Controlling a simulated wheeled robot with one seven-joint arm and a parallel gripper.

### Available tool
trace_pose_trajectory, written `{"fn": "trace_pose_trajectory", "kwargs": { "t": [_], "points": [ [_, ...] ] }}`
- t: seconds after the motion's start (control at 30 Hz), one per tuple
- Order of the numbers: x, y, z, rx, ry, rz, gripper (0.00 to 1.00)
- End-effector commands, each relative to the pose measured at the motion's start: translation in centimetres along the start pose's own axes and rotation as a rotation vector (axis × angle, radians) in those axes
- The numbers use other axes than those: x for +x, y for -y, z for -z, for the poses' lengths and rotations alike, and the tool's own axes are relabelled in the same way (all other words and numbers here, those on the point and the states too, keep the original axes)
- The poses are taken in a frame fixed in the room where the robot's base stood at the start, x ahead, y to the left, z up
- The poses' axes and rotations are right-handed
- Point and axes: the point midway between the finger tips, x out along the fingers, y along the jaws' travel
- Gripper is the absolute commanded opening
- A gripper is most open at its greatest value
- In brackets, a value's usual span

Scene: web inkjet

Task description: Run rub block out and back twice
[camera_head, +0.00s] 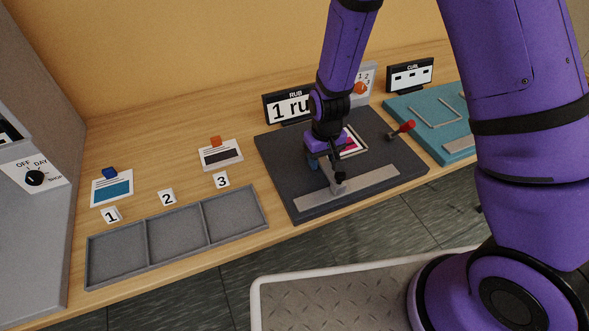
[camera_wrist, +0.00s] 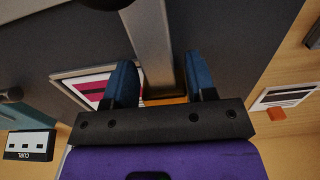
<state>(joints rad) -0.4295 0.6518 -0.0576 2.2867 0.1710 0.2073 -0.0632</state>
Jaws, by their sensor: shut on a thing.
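My gripper (camera_head: 322,161) is over the dark board (camera_head: 285,160), with its blue fingers low near the board. In the wrist view my gripper (camera_wrist: 163,78) is shut on a grey bar-like piece, which I take to be the rub block (camera_wrist: 157,45). In the head view the grey rub block (camera_head: 338,187) shows just in front of the fingers, over the pale strip (camera_head: 375,187). I cannot tell whether it touches the strip. A framed print with magenta bands (camera_head: 353,143) lies behind the gripper, partly hidden by it.
A red-knobbed lever (camera_head: 405,127) stands on the board's right. A teal board (camera_head: 425,105) with a CURL sign (camera_head: 409,75) is further right. A three-part grey tray (camera_head: 148,238) lies left.

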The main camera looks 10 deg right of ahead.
Motion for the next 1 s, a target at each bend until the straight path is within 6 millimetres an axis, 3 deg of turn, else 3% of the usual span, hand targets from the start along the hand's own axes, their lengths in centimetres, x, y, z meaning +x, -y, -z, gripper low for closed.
{"fn": "trace_pose_trajectory", "kwargs": {
  "t": [1.0],
  "points": [
    [-0.1,7.0,0.1,-0.003,-0.003,0.001,0.08]
  ]
}}
